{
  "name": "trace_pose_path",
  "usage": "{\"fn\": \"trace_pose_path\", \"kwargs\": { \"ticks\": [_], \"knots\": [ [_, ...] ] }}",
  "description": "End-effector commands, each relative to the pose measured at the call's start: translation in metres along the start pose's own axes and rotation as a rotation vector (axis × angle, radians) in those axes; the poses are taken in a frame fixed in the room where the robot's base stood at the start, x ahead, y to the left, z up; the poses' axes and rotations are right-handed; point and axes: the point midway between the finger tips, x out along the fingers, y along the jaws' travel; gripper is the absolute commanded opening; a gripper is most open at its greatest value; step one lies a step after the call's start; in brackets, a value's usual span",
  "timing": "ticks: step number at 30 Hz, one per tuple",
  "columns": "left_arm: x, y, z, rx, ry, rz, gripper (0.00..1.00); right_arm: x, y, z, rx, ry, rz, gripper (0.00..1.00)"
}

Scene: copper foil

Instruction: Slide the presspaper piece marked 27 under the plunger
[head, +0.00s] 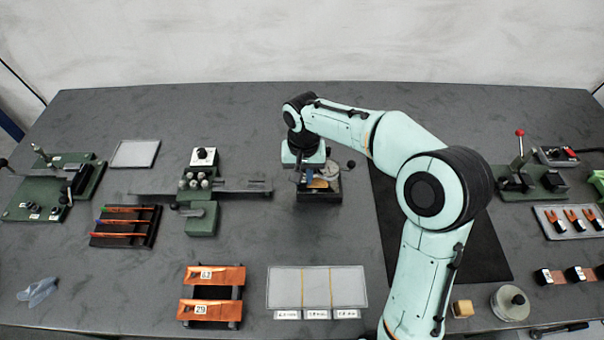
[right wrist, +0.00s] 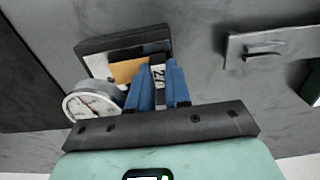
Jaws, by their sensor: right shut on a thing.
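My right gripper (right wrist: 158,78) has its blue fingers closed on the presspaper piece marked 27; its white number label (right wrist: 158,76) shows between the fingers. A tan sheet part (right wrist: 127,70) shows left of the label, over the dark gauge base (right wrist: 98,46); I cannot tell whether its edge touches the base. The round dial (right wrist: 93,104) is left of the fingers. In the head view the gauge (head: 320,196) stands below my right wrist, with tan material (head: 318,184) on it. The plunger is hidden, so I cannot tell whether the piece is under it. My left gripper is not in view.
A green fixture with knobs (head: 203,215) stands left of the gauge. In front are a rack with orange strips (head: 212,295) and a pale sectioned tray (head: 285,290). A black mat (head: 485,250) lies under my right arm. Bare table lies between the gauge and the tray.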

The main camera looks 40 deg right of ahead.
Motion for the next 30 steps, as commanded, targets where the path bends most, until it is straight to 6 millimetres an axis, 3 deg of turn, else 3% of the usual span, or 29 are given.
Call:
{"fn": "trace_pose_path", "kwargs": {
  "ticks": [30],
  "knots": [
    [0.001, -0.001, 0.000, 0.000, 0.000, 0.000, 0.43, 0.000, 0.013, 0.000, 0.000, 0.000, 0.000, 0.00]
  ]
}}
